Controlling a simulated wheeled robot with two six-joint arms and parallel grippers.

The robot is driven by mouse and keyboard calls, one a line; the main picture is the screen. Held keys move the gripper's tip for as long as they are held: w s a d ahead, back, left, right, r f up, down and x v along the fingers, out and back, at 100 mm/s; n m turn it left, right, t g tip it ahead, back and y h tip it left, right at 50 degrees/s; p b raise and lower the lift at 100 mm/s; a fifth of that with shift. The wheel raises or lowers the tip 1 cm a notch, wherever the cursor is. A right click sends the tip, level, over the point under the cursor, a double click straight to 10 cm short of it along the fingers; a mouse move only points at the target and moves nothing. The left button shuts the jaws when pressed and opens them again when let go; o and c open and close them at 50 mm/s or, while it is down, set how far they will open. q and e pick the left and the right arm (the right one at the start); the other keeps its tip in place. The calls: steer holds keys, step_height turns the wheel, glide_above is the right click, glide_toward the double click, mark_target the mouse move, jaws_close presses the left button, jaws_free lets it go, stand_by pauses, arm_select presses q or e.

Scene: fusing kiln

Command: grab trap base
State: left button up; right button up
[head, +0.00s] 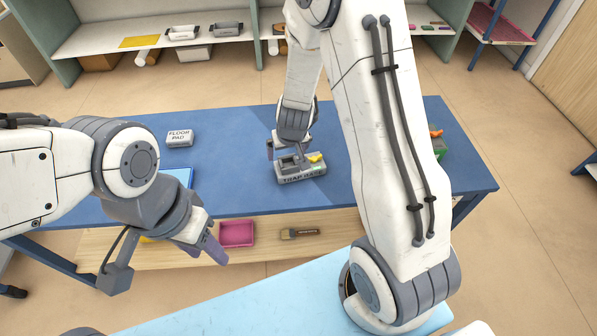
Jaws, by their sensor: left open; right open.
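The trap base (301,178) is a grey block with its name in dark letters on the front and a small yellow piece on top. It sits on the blue table near its middle. My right gripper (285,158) points down over its left part, with its fingers open. I cannot tell whether the fingers touch it. My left gripper (217,246) is open and empty, at the table's front edge, to the left of and nearer than the trap base.
A grey floor pad block (179,138) lies on the blue table (225,130) at the back left. A green box (439,148) with an orange item stands at the right. A pink tray (237,233) and a brush (300,233) lie on the lower wooden shelf. Shelves stand behind.

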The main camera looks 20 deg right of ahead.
mark_target(287, 162)
steer(key=b+x, duration=0.1)
steer(key=x, duration=0.1)
steer(key=b+x, duration=0.1)
steer(key=x, duration=0.1)
steer(key=b+x, duration=0.1)
steer(key=x, duration=0.1)
steer(key=shift+s+d+b, duration=0.1)
steer(key=shift+d+b, duration=0.2)
steer(key=shift+r, duration=0.1)
steer(key=shift+c, duration=0.3)
jaws_close()
